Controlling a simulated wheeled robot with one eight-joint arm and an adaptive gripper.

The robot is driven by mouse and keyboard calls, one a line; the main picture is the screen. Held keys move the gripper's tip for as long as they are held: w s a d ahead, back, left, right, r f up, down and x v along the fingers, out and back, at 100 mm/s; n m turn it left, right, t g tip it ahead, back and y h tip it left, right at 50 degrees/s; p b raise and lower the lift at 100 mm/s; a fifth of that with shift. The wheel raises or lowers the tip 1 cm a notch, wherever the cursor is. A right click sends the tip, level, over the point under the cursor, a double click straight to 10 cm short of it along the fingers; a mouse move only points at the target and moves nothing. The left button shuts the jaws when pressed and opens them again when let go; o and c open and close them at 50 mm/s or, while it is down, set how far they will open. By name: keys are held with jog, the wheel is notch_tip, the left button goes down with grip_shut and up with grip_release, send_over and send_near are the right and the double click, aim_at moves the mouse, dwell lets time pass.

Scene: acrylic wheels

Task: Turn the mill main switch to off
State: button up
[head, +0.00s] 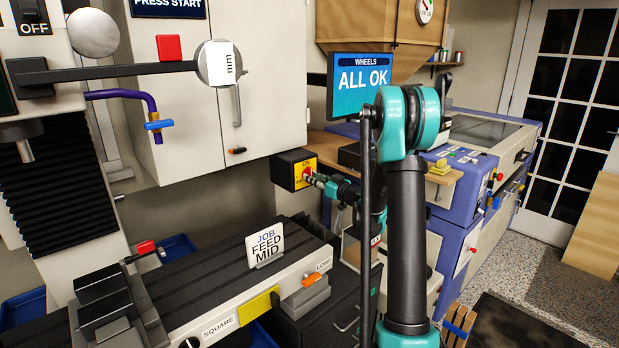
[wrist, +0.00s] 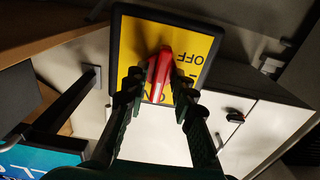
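The mill main switch is a dark box with a yellow plate (head: 299,176) on the wall below the white cabinet. It fills the top of the wrist view (wrist: 137,42). Its red handle (wrist: 160,72) lies roughly upright in the wrist view, its lower end over a partly hidden label. The OFF label (wrist: 190,57) appears upside down to the right of the handle. My gripper (wrist: 158,82) is open, with its fingers on both sides of the handle and a visible gap at the right finger. In the head view, my gripper (head: 318,180) is at the switch's front.
The mill table (head: 190,285) with a JOB FEED MID card (head: 265,246) is at the lower left. The WHEELS ALL OK screen (head: 360,85) hangs above the switch's right side. A blue and white machine (head: 470,170) stands at the right.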

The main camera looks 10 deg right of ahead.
grip_shut()
jog(key=n, duration=0.4)
jog(key=shift+n, duration=0.3)
jog(key=shift+n, duration=2.3)
